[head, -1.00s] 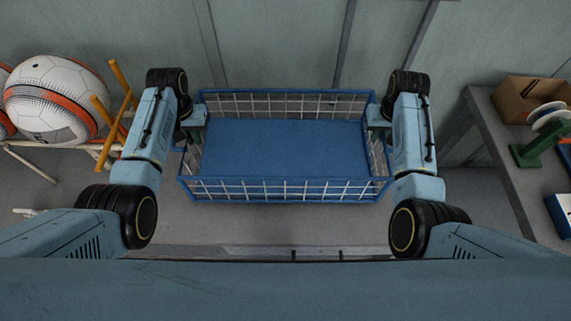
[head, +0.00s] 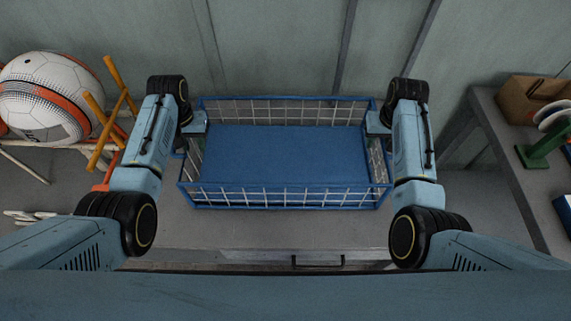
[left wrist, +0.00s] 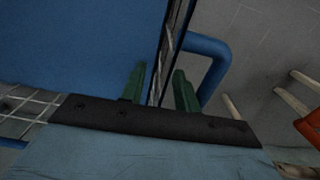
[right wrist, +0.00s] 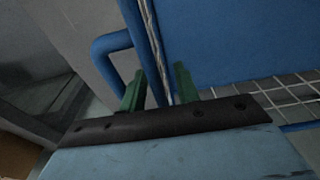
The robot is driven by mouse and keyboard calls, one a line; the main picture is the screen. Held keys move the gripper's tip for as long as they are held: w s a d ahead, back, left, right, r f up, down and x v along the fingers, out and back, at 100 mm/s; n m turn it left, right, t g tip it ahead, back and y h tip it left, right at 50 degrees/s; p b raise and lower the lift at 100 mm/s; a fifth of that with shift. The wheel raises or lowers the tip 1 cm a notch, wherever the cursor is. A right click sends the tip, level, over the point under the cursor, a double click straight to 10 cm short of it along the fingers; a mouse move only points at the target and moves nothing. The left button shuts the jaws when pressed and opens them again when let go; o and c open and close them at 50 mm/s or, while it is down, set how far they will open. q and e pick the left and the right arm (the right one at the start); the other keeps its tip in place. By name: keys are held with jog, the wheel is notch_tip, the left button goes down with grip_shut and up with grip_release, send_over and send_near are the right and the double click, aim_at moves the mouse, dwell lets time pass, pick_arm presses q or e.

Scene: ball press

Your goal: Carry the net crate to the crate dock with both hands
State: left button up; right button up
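The net crate (head: 285,204) is a blue-framed basket with white mesh sides and a blue floor, level between my two arms in the head view. My left gripper (head: 199,124) is at its left side and my right gripper (head: 375,124) at its right side. In the left wrist view, the green fingers (left wrist: 160,92) sit either side of the crate's side wall, beside a blue loop handle (left wrist: 215,62). In the right wrist view, the green fingers (right wrist: 158,92) straddle the opposite wall likewise. Contact at the fingertips is partly hidden. I cannot make out the crate dock.
Balls (head: 50,95) sit on a rack at the left, with orange bars (head: 106,125) close to my left arm. A grey table (head: 500,150) at the right bears a cardboard box (head: 535,95) and a green stand (head: 545,150). A wall stands behind the crate.

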pick_arm(q)
notch_tip(320, 180, up, 7)
jog(key=shift+r, duration=0.5)
pick_arm(e)
jog(key=shift+r, duration=0.15)
jog(key=r, duration=0.4)
jog(key=s+r, duration=0.1)
jog(key=r, duration=0.6)
jog(key=shift+s+r, duration=0.2)
jog(key=shift+r, duration=0.15)
